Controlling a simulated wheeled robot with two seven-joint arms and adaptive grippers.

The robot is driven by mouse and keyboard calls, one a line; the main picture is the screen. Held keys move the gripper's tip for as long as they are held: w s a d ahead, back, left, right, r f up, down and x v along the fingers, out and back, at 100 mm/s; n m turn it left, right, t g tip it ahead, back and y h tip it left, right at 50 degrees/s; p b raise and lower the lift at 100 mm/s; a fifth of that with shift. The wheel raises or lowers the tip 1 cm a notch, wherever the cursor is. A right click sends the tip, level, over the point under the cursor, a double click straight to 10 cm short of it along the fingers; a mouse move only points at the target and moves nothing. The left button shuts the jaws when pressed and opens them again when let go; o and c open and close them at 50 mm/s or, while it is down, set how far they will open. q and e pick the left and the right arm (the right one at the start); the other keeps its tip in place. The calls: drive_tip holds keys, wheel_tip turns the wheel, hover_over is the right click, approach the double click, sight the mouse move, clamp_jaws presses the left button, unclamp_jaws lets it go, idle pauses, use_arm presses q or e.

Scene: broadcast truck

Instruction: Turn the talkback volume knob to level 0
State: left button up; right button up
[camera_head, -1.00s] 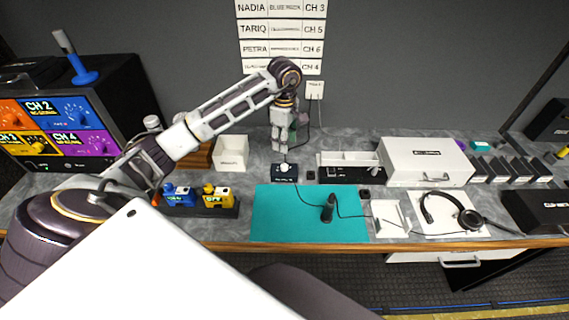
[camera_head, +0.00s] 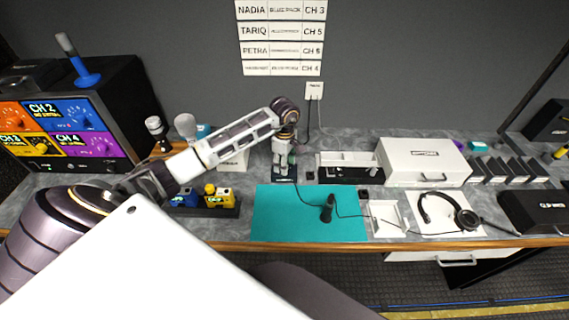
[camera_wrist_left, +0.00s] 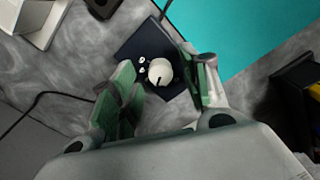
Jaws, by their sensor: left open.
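The talkback knob (camera_wrist_left: 160,71) is round and white with a dark pointer line. It sits on a small dark navy box (camera_wrist_left: 142,44) with small white marks beside it. My left gripper (camera_wrist_left: 160,66) is open, its green-padded fingers on either side of the knob; I cannot tell whether they touch it. In the head view my left gripper (camera_head: 282,167) points down over the box (camera_head: 284,180) and hides the knob. The level numbers are too small to read. My right gripper is not in view.
A teal mat (camera_head: 275,222) with a black upright handset (camera_head: 328,208) lies just in front. A white tray (camera_head: 349,160) and white case (camera_head: 425,162) stand to the right. Blue and yellow packs (camera_head: 220,198) sit at left. A cable runs by the box.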

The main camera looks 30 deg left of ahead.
use_arm(q)
drive_tip(key=shift+f, duration=0.4)
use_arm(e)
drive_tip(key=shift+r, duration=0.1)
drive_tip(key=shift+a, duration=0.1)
use_arm(q)
clamp_jaws()
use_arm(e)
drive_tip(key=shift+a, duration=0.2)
